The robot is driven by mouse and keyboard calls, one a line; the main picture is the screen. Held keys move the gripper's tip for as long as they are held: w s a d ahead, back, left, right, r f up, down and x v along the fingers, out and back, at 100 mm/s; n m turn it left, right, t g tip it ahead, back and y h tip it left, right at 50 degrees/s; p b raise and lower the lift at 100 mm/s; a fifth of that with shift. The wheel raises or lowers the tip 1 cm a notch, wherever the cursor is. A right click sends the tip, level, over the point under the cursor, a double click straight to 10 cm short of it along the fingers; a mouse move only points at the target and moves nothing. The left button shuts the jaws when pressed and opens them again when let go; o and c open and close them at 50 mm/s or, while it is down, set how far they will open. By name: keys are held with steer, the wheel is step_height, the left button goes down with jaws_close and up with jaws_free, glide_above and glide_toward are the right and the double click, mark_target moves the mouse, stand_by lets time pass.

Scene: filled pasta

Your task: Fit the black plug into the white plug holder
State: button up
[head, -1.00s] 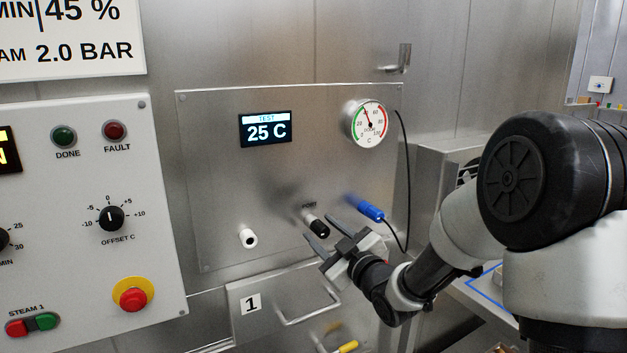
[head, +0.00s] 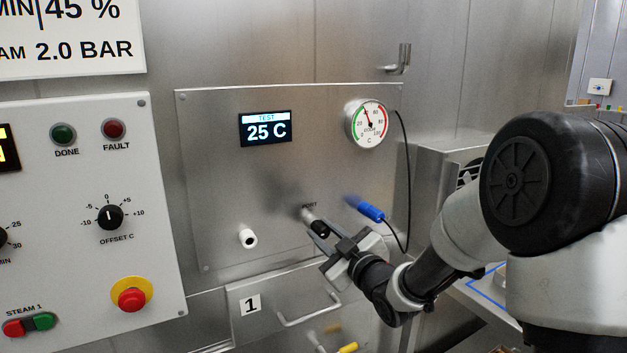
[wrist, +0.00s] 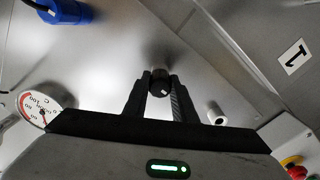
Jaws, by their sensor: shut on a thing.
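The black plug (head: 319,228) sits at the end of a pale metal fitting under the PORT label on the steel panel. It also shows in the wrist view (wrist: 160,82), between my two fingers. My gripper (head: 321,232) is shut on the black plug, which is still at the port. The white plug holder (head: 247,238) is a short white cylinder with a dark hole in its end, sticking out of the panel to the left of and slightly below the port. It shows in the wrist view (wrist: 216,114) right of my fingers, apart from them.
A blue plug (head: 370,212) with a black cable is close on the right of the port. A round gauge (head: 367,124) and a display (head: 265,129) are above. A drawer handle (head: 309,312) juts out below. The panel between port and holder looks clear.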

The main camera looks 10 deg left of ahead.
steer(key=shift+s+d+b, duration=0.3)
steer(key=shift+s+d, duration=0.1)
steer(key=shift+s, duration=0.15)
stand_by(0.9)
steer(key=shift+b+v, duration=0.4)
steer(key=shift+v, duration=2.35)
steer(key=shift+s, duration=0.1)
